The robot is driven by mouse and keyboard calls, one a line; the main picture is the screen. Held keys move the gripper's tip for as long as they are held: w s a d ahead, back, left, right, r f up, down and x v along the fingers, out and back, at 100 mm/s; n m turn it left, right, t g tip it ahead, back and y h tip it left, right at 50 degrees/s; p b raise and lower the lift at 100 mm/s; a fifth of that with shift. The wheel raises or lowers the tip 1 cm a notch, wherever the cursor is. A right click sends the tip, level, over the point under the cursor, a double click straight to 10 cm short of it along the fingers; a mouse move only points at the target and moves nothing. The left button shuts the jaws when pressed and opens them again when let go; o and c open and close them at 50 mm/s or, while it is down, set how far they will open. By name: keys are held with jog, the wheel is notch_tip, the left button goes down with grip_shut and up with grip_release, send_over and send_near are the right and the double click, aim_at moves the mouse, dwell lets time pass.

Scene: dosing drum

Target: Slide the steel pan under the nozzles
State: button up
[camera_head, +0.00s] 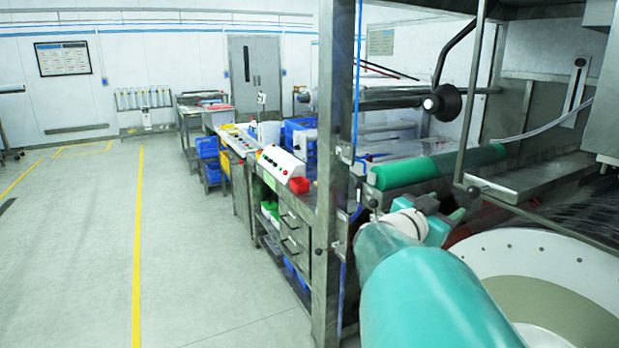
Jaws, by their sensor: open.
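A shallow steel pan (532,181) lies at the right, behind a vertical steel bar and above the drum area. A clear curved tube (548,128) hangs over it from a bracket. A steel housing (608,110) is cut off at the right edge; I cannot make out the nozzles clearly. My teal arm reaches from the bottom of the picture toward the machine. My gripper (458,213) is small at its far end, left of the pan and apart from it. It is open, and I see nothing held. Its fingers are partly hidden by my wrist.
A steel post (333,170) stands left of my arm. A green roller (437,169) lies just beyond my gripper. A bent steel rail (530,215) runs over the large round drum (535,255) at lower right. The floor (85,240) at left is clear.

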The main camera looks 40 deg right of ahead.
aim_at(471, 193)
jog(key=d, duration=1.4)
jog(key=shift+a, duration=0.1)
grip_shut()
